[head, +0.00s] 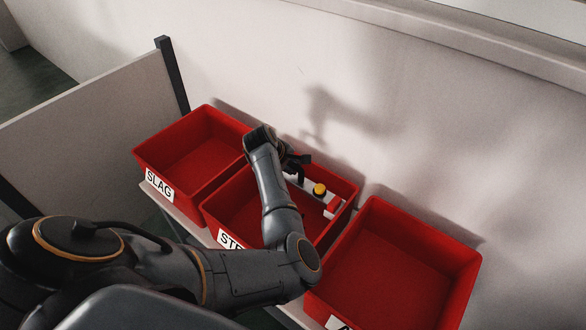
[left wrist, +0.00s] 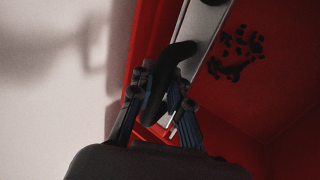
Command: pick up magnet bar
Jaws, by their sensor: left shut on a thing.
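The magnet bar (head: 308,187) is a pale bar with a yellow knob and a red end, in the middle red bin along its far side. In the left wrist view the magnet bar (left wrist: 201,27) shows as a pale strip with a black curved handle (left wrist: 180,52). My left gripper (head: 301,174) reaches down into the middle bin. In the left wrist view my left gripper (left wrist: 163,95) is shut on the black handle. My arm hides part of the bar and bin in the head view. My right gripper is not in view.
The middle red bin (head: 353,206) stands between a left bin labelled SLAG (head: 170,149) and a right bin (head: 463,290). Small dark pieces (left wrist: 236,68) lie on red in the left wrist view. A pale wall (head: 420,130) rises behind; a grey panel (head: 90,130) stands left.

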